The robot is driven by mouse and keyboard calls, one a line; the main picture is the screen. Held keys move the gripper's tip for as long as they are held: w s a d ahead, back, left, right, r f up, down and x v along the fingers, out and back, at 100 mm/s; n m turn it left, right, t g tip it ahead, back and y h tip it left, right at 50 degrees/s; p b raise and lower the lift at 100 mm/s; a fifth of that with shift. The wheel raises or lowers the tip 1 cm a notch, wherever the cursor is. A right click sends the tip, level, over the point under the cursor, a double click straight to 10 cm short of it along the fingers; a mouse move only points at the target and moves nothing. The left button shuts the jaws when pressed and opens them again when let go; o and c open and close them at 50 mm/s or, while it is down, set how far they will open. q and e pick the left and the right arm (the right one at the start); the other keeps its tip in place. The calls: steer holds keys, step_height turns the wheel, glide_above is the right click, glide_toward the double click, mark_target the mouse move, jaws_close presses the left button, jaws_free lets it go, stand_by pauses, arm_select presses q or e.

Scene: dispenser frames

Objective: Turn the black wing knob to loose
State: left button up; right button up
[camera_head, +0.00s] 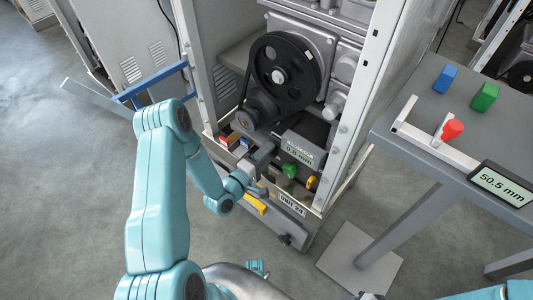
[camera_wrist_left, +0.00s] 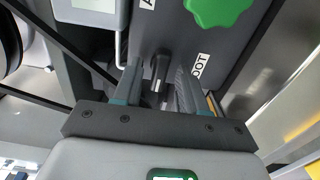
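The black wing knob (camera_wrist_left: 160,72) shows in the left wrist view on a dark grey panel, near a label ending in "OOT". My left gripper (camera_wrist_left: 158,86) is open, with one finger on each side of the knob's wing. A narrow gap shows on both sides, so I see no clear contact. In the head view my left gripper (camera_head: 257,188) is at the low front of the machine, and the knob cannot be made out there. My right gripper cannot be made out in either view.
A green knob (camera_head: 290,170) and a yellow knob (camera_head: 311,183) sit right of my left gripper, below a display (camera_head: 300,150) reading 0.9 mm. A black belt pulley (camera_head: 287,72) is above. At right, a table (camera_head: 420,160) carries blocks and a 50.5 mm display.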

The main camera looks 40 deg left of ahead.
arm_select(q)
steer(key=s+a+p, duration=0.1)
steer(key=s, duration=1.5)
steer(key=shift+s+a, duration=0.15)
steer(key=shift+a, duration=0.05)
